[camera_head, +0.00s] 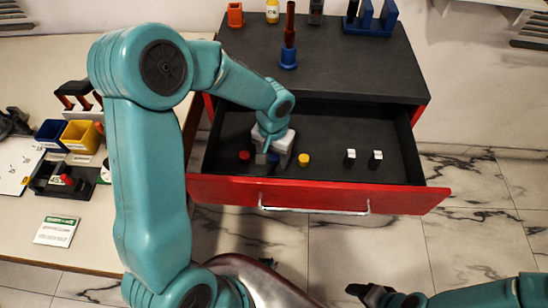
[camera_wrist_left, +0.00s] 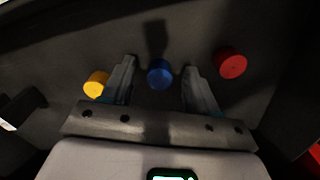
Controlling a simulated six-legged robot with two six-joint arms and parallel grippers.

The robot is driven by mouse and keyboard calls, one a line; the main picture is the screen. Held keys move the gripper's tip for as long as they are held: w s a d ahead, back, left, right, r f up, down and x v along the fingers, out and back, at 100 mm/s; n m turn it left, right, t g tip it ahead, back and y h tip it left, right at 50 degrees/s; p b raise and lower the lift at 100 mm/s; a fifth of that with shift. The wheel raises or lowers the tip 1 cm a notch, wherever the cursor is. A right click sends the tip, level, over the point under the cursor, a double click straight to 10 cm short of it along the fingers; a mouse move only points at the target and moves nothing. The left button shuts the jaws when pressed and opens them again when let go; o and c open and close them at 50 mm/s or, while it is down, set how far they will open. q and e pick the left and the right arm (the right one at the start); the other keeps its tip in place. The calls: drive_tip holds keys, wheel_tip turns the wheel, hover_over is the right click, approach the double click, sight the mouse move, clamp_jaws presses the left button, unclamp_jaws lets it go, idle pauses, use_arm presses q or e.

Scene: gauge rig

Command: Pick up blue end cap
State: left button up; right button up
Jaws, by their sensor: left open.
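The blue end cap (camera_head: 274,157) stands on the dark floor of the open red drawer, partly hidden by my left gripper (camera_head: 267,160) in the head view. In the left wrist view the blue end cap (camera_wrist_left: 160,75) shows between the two spread fingertips of my left gripper (camera_wrist_left: 158,72). There is a gap on both sides of it, and the jaws are open and empty. My right gripper (camera_head: 378,295) is at the bottom of the head view, away from the drawer, its jaw state unclear.
A red cap (camera_head: 244,155) and a yellow cap (camera_head: 304,159) flank the blue one; they also show in the wrist view. Two black-and-white pieces (camera_head: 350,157) (camera_head: 376,157) stand farther right. The drawer's red front (camera_head: 320,195) has a metal handle. Its right floor is mostly free.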

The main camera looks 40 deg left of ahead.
use_arm(q)
drive_tip(key=c, duration=1)
